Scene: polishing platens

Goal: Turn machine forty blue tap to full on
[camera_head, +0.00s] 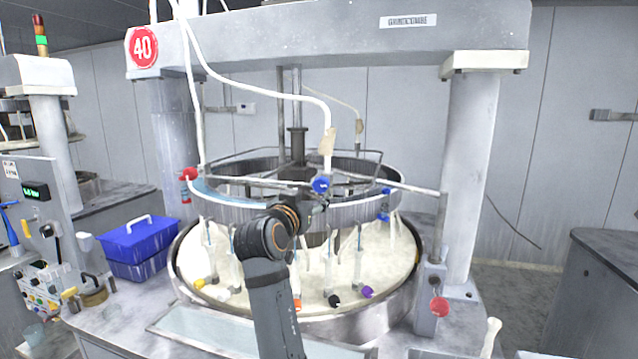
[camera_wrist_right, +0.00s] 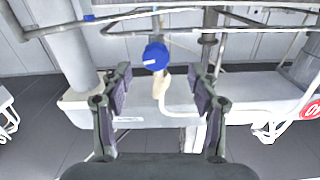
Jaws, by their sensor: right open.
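The number 40 sign (camera_head: 142,47) marks the machine in front of me. Its blue tap (camera_head: 320,184) sits below a white hose, at the front of the raised ring. In the right wrist view the blue tap (camera_wrist_right: 155,56) shows as a round blue knob with a pale mark on its face. My right gripper (camera_head: 312,207) is just below the tap in the head view. In the wrist view my right gripper (camera_wrist_right: 160,72) is open, with the knob seen between and beyond its fingertips; contact is not visible. My left gripper is not in view.
A red tap (camera_head: 188,174) is on the left and a red knob (camera_head: 439,307) at lower right. Horizontal bars (camera_head: 400,187) run close to the blue tap. A blue box (camera_head: 137,245) stands at left.

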